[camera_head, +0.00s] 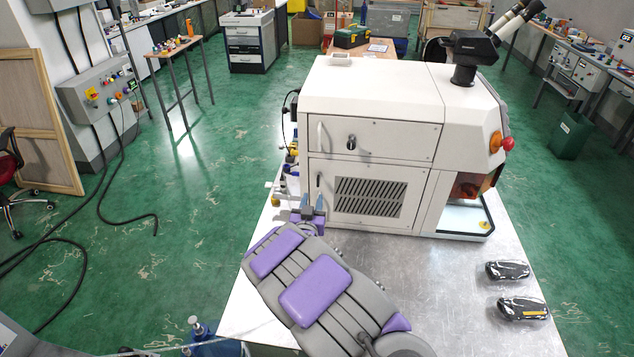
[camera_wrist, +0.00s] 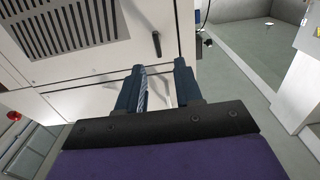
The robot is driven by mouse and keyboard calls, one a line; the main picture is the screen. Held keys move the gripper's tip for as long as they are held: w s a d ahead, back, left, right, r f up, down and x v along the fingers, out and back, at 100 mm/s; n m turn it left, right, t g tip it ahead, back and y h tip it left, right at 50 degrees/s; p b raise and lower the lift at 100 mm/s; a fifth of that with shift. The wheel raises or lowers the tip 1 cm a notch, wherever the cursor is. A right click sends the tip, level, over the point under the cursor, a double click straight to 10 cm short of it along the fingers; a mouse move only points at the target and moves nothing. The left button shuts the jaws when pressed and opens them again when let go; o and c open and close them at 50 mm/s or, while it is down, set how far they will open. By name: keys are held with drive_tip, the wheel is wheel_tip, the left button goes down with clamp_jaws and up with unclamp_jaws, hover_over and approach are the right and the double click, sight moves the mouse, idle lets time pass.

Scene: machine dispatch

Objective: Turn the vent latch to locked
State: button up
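The vent latch (camera_head: 318,180) is a small dark handle, roughly upright, at the left edge of the lower machine panel, beside the slotted vent (camera_head: 369,197). In the wrist view the latch (camera_wrist: 156,44) is black and nearly upright, on the white panel right of the vent (camera_wrist: 70,25). My gripper (camera_head: 313,203) is in front of the panel's lower left, just below the latch in the head view. In the wrist view my gripper (camera_wrist: 162,80) has its two dark fingers apart, with nothing held between them. The latch lies beyond the fingertips, apart from them.
The white machine (camera_head: 375,100) stands on a metal table (camera_head: 430,290). Its upper door has a pale handle (camera_head: 320,137) and a dark lock (camera_head: 351,141). Bottles and fittings (camera_head: 287,180) crowd its left side. Two black wrapped items (camera_head: 523,308) lie at the table's right.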

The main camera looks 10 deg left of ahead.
sight(318, 186)
drive_tip(key=w, duration=0.6)
drive_tip(key=w+b, duration=0.1)
drive_tip(key=w, duration=0.3)
drive_tip(key=shift+w+d, duration=0.1)
drive_tip(key=shift+d, duration=0.2)
clamp_jaws()
